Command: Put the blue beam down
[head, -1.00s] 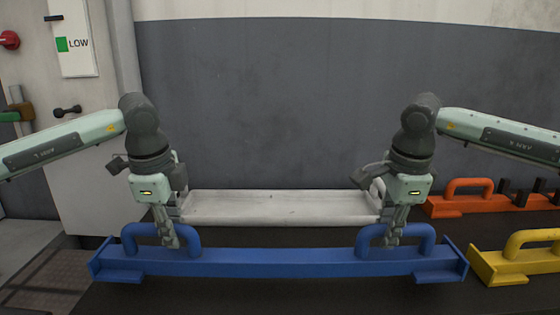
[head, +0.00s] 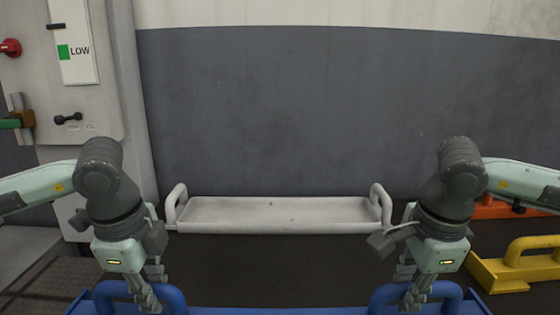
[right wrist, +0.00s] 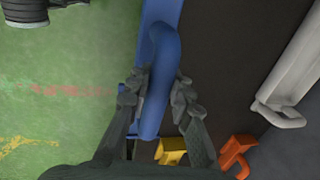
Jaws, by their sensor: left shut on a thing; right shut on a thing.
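The blue beam (head: 280,311) lies across the bottom of the head view, partly cut off by the picture edge. It has a raised loop handle near each end. My left gripper (head: 148,297) is shut on its left handle. My right gripper (head: 412,297) is shut on its right handle. In the right wrist view, the right gripper's fingers (right wrist: 157,98) sit on both sides of the blue handle (right wrist: 164,55). The beam's underside is hidden, so I cannot tell whether it touches the dark table.
A white tray (head: 280,228) with two end handles stands at the back of the dark table (head: 290,262). A yellow beam (head: 520,268) and an orange beam (head: 497,209) lie at the right. Green floor (right wrist: 55,120) shows beside the table. Bare table lies before the tray.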

